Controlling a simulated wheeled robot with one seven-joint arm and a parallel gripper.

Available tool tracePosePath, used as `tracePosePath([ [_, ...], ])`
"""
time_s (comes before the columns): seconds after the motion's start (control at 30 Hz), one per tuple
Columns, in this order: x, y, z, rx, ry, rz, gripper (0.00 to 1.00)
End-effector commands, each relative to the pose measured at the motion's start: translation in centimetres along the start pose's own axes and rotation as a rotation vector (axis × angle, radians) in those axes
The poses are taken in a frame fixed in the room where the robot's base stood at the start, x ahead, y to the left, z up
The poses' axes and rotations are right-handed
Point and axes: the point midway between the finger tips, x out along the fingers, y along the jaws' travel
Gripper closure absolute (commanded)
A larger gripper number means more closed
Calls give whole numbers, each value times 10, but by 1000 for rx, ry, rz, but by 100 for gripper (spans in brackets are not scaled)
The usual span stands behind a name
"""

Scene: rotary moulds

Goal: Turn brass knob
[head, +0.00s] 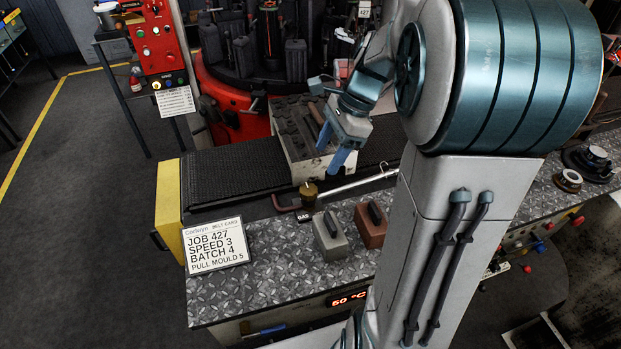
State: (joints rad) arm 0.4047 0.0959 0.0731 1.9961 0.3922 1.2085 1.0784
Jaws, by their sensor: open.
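A small brass knob (308,195) stands upright on the edge of the patterned metal bench, beside a label reading GAS. A reddish pipe runs to it from the left. My gripper (331,150) is above and to the right of the knob. Its two blue fingers point down and are apart, with nothing seen between them. The gripper does not touch the knob.
A grey block (330,238) and a brown block (371,226), both with handles, sit right of the knob. A card sign (215,246) stands left. Behind are a mould box (292,140), a black conveyor (225,175) and a red rotary machine (228,108).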

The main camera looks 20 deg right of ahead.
Motion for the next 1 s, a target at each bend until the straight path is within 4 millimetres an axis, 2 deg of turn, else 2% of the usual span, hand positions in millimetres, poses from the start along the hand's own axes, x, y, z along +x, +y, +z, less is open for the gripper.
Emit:
tracePosePath([
  [0.2,49,1,1,-4,-1,7,41],
  [0.4,81,1,2,-7,0,5,41],
  [0.6,96,1,2,-8,1,4,41],
  [0.87,97,0,2,-8,1,3,41],
  [0.9,97,0,2,-8,1,3,44],
  [1.0,97,0,2,-8,1,3,72],
])
